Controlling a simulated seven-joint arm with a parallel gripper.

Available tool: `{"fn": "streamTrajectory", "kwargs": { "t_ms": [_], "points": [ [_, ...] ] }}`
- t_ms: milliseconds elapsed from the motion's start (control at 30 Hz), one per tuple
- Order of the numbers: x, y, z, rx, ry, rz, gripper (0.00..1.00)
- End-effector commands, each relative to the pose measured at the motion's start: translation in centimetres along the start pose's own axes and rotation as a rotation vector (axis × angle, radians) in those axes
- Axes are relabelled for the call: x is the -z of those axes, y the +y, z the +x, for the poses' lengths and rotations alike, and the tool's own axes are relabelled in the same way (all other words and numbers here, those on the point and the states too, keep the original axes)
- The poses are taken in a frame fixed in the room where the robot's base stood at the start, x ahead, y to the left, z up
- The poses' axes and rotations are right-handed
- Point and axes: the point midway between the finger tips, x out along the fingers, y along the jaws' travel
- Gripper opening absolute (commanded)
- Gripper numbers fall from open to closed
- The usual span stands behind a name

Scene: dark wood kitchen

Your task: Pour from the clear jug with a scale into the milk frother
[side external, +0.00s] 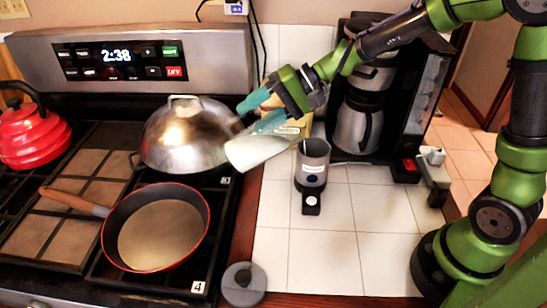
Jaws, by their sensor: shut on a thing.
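The clear jug (258,151) looks whitish and lies tilted, nearly on its side, in the air over the edge between stove and counter. My gripper (258,112), with teal fingertips, is shut on it from above. I cannot make out the scale, the contents or exactly where the fingers meet the jug. The milk frother (313,168), a grey cup on a dark base with a small front button, stands upright on the white tiles, just right of the jug. The jug's right end is close to the frother's rim; I cannot tell if they touch.
A domed metal lid (186,135) stands on the stove, left of the jug. A red-rimmed pan (160,233) is in front. A coffee machine (365,110) stands behind the frother. A grey round lid (243,284) lies at the front edge.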

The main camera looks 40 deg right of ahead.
Motion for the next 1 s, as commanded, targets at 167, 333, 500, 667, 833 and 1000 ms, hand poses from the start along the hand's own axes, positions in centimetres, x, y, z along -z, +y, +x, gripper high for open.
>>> {"fn": "streamTrajectory", "kwargs": {
  "t_ms": [167, 333, 500, 667, 833, 1000],
  "points": [
    [0.0, -0.2, -0.4, 0.027, 0.000, 0.000, 0.00],
    [0.0, -0.3, -0.6, 0.050, 0.000, 0.001, 0.00],
    [0.0, -0.3, -0.8, 0.063, 0.000, 0.000, 0.00],
    [0.0, -0.4, -0.9, 0.074, 0.001, 0.000, 0.00],
    [0.0, -0.4, -1.0, 0.083, 0.002, 0.001, 0.00],
    [0.0, -0.4, -1.1, 0.092, 0.001, 0.000, 0.00]
  ]
}}
